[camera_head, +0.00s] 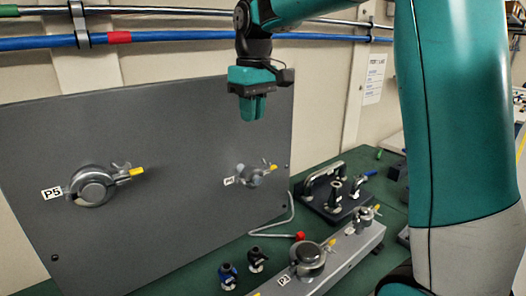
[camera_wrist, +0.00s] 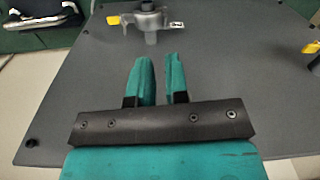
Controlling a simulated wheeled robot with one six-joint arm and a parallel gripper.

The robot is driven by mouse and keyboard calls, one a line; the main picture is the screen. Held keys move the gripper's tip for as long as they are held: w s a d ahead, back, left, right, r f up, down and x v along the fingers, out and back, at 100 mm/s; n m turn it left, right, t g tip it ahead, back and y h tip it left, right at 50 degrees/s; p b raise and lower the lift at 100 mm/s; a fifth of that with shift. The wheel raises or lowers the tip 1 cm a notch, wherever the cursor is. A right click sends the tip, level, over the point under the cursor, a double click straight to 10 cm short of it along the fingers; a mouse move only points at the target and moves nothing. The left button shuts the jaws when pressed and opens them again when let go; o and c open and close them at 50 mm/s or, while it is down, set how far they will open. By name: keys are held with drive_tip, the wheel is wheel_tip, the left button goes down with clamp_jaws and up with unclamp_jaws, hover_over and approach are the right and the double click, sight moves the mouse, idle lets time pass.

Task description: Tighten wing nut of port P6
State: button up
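Port P6 (camera_head: 250,177) is a small grey clamped fitting on the upright grey panel, with a small label on its left.
Port P5 (camera_head: 93,186), a larger clamp, is on the same panel (camera_head: 170,130) at left. A grey block with port P7 or similar (camera_head: 309,256), two small dark knobbed parts (camera_head: 257,260) and a black handled fixture (camera_head: 325,190) stand on the green table. Pipes run along the wall.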

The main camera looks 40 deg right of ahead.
wheel_tip(320, 180, up, 3)
drive_tip(key=m, duration=0.2)
hover_over(266, 164)
wheel_tip(266, 164, down, 18)
drive_tip(key=p, duration=0.3)
drive_tip(key=shift+w+d+r+p, duration=0.1)
drive_tip(key=shift+r+p, duration=0.05)
drive_tip(key=shift+p, duration=0.25)
drive_tip(key=shift+c, duration=1.3)
clamp_jaws()
